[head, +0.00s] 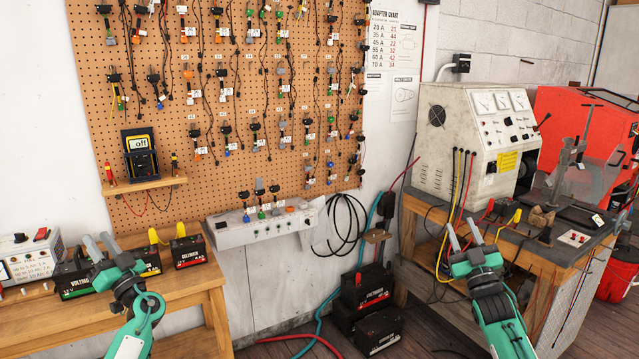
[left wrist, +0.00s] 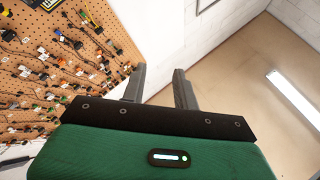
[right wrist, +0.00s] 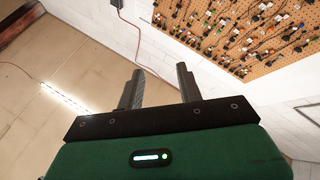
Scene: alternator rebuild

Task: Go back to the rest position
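My left gripper (head: 99,244) is raised at the lower left of the head view, in front of the wooden bench with batteries. Its two fingers stand apart with nothing between them, as the left wrist view (left wrist: 160,88) also shows. My right gripper (head: 464,234) is raised at the lower right, in front of the test bench. Its fingers are apart and empty, and the right wrist view (right wrist: 159,88) shows the same gap. Neither gripper touches anything that I can see.
A wooden bench (head: 190,302) with batteries (head: 188,250) stands at left. A pegboard (head: 240,75) of hanging leads covers the wall. A white meter console (head: 470,135) and a red machine (head: 570,125) stand at right. Two batteries (head: 368,287) are near the floor between the benches.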

